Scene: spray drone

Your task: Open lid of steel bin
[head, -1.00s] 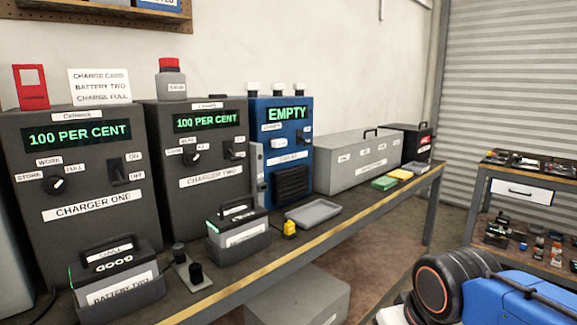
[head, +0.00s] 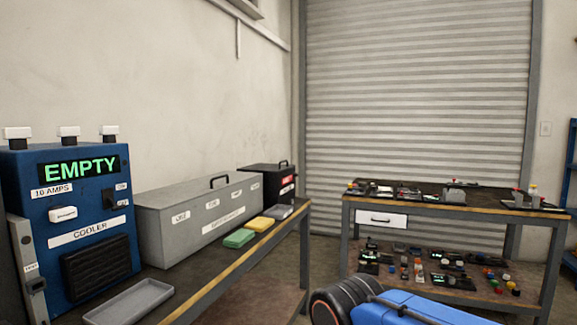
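A long grey metal box (head: 200,217) stands on the bench against the wall, in the left half of the head view. It looks like the steel bin, though its front label is too small to read. Its top is shut flat and carries a black handle (head: 219,181). Behind it stands a smaller black box (head: 268,182) with a red label and its own handle; its lid also looks shut. My gripper is out of view; only a blue and black part of my arm shows at the bottom edge, well right of the grey box.
A blue cooler (head: 75,215) reading EMPTY stands left of the box. A second table (head: 455,207) with small parts stands right, before the roller shutter.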

